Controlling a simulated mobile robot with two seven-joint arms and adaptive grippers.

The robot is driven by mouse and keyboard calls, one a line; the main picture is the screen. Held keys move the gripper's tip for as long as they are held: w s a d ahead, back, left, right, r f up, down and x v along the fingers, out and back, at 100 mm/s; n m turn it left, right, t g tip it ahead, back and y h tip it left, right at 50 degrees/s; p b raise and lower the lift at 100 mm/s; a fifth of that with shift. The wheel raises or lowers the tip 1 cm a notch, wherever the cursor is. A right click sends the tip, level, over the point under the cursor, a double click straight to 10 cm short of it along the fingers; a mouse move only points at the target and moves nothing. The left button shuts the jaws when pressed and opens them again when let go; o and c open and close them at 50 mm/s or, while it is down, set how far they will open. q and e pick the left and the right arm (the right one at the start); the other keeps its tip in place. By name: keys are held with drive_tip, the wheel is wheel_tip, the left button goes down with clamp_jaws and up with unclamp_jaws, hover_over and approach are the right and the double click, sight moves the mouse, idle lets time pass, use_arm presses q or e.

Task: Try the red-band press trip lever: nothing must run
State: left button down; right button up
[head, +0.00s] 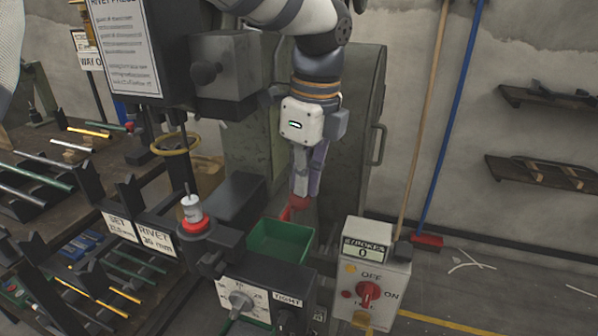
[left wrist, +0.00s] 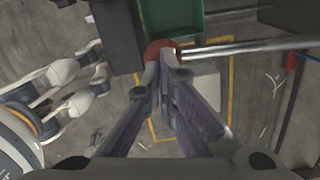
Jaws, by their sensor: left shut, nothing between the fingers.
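The press body (head: 225,70) stands at the upper left of the head view. A red band (head: 195,224) rings the base of its pale lower tool. A red lever end (head: 292,207) shows beside the green bin. My left gripper (head: 302,188) is shut and empty, with its fingertips at the red end. In the left wrist view the closed fingertips (left wrist: 168,56) are right by a red knob (left wrist: 153,48), partly hiding it; contact is not clear. The stroke counter (head: 364,250) reads 0. The red switch knob (head: 368,294) sits between OFF and ON labels; its setting is unclear.
A green bin (head: 280,242) sits just in front of the gripper. A control box with a grey dial (head: 240,302) is at the lower middle. Racks of rods (head: 40,172) fill the left. Brooms (head: 430,240) lean on the wall; floor at right is mostly clear.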

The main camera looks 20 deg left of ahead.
use_arm(q)
drive_tip(key=s+d+r, duration=0.1)
drive_tip(key=d+r, duration=0.3)
drive_tip(key=r, duration=0.9)
drive_tip(key=shift+d, duration=0.2)
